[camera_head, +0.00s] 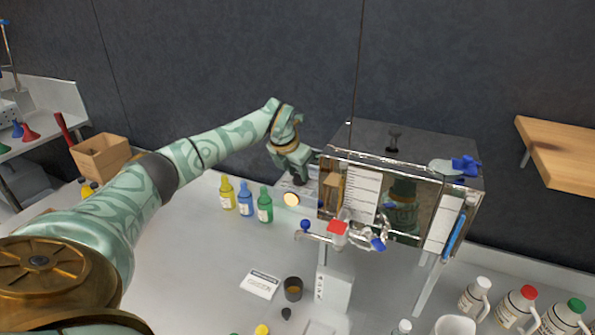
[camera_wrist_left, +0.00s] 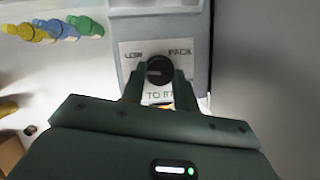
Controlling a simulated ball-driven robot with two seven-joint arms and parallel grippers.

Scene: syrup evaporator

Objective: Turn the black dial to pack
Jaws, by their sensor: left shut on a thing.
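The black dial (camera_wrist_left: 159,70) sits on a pale label plate (camera_wrist_left: 128,62) in the left wrist view. The plate reads LOW at upper left and PACK at upper right; lettering below is partly covered by my gripper. A light mark on the dial points left. My left gripper (camera_wrist_left: 159,88) has its fingers on either side of the dial and is shut on it. In the head view the left gripper (camera_head: 299,177) reaches down at the left end of the evaporator (camera_head: 400,200), and the dial is hidden there. My right gripper is not in view.
Yellow, blue and green bottles (camera_head: 246,205) stand left of the gripper. A tap with a red part (camera_head: 338,227) juts forward. A dark cup (camera_head: 293,288) and a white card (camera_head: 262,284) are in front.

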